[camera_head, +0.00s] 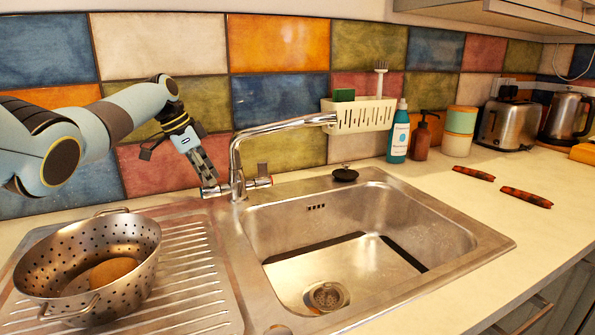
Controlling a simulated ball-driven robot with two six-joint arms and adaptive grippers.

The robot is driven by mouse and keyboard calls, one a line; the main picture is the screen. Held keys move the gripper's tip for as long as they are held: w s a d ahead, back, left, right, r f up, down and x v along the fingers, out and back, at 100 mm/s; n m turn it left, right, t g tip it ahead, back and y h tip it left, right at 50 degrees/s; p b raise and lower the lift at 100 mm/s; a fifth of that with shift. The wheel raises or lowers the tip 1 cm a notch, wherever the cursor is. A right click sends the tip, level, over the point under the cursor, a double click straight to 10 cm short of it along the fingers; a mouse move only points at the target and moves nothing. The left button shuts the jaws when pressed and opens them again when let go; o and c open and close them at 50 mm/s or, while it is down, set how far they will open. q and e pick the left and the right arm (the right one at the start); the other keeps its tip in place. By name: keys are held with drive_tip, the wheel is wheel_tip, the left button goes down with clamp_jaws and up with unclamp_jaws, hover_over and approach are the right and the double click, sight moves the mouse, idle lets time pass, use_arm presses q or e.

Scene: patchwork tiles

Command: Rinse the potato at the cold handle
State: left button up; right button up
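The potato (113,271) lies in the steel colander (140,247) on the drainboard at the left. The chrome tap (237,165) stands behind the sink, with its spout (300,122) reaching right over the basin. It has a left handle (212,190) and a right handle (261,181); I cannot make out which is marked cold. No water stream shows. My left gripper (208,175) points down just above the left handle; I cannot tell whether it touches the handle or whether its fingers are apart. My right gripper is out of view.
The sink basin (345,245) is empty, with a drain strainer at its bottom. A black plug (345,174) sits on the back rim. A white caddy (358,115), bottles, canisters, a toaster (507,122) and a kettle stand along the wall. Two dark red patterned objects (526,197) lie on the right counter.

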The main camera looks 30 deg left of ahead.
use_arm(q)
drive_tip(key=shift+o, duration=1.3)
drive_tip(key=shift+f, duration=0.25)
drive_tip(key=shift+a+r, duration=0.1)
drive_tip(key=v, duration=1.1)
drive_tip(key=shift+r, duration=0.35)
drive_tip(key=shift+s+r, duration=0.1)
